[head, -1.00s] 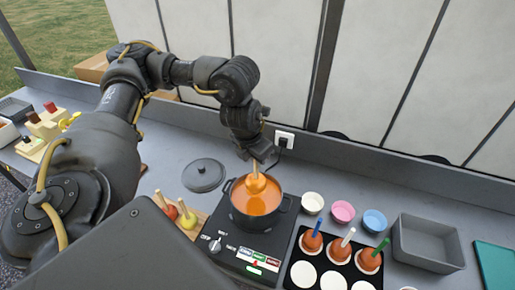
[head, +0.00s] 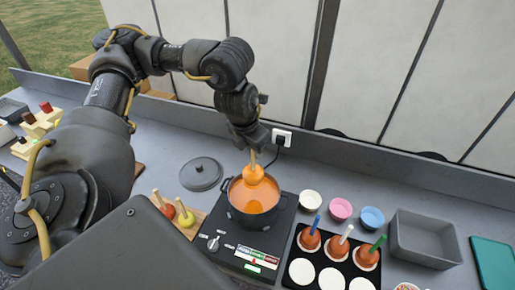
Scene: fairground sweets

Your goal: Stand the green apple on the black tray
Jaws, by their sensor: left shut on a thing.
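My left gripper (head: 253,146) is shut on the wooden stick of a caramel-coated apple (head: 253,174). This apple hangs upright over the orange caramel in the black pot (head: 233,206); its coating hides its own colour. A yellow-green apple (head: 186,220) with a pale stick stands on a small wooden board left of the pot. The black tray (head: 316,265) is right of the pot. Its back row holds three coated apples with blue, white and green sticks. The white discs in its front row are bare. My right gripper is out of view.
A red apple (head: 168,211) shares the board. The pot stands on a black hotplate (head: 214,243), with a grey lid (head: 201,174) behind left. White, pink and blue bowls (head: 340,210) stand behind the tray. A grey bin (head: 423,240) is at the right.

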